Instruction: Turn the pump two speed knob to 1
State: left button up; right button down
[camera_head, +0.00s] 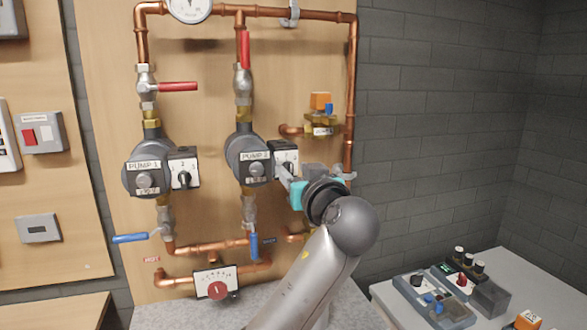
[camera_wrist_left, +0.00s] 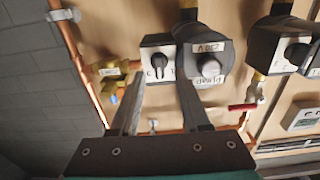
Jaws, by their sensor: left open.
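Pump 2 (camera_head: 250,160) is a grey round pump on the wooden board, right of pump 1. Its speed box (camera_head: 284,151) has a white face and a dark knob (camera_head: 288,166). My left gripper (camera_head: 287,178) is open just in front of this box and partly covers it. In the left wrist view, which is upside down, the knob (camera_wrist_left: 158,60) shows beyond and between the two spread fingers (camera_wrist_left: 158,88). I cannot tell whether the fingers touch the box, and the knob's exact setting is too small to read. My right gripper is not in view.
Pump 1 (camera_head: 148,168) and its speed box (camera_head: 184,168) are to the left. Copper pipes (camera_head: 352,90), a red lever (camera_head: 245,50) and a blue lever (camera_head: 254,246) surround pump 2. A side table (camera_head: 395,300) with small devices stands at the lower right.

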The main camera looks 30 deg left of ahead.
pick_arm(q)
jog(key=shift+w+a, duration=0.35)
jog(key=shift+a, duration=0.05)
grip_shut()
dwell(0.4)
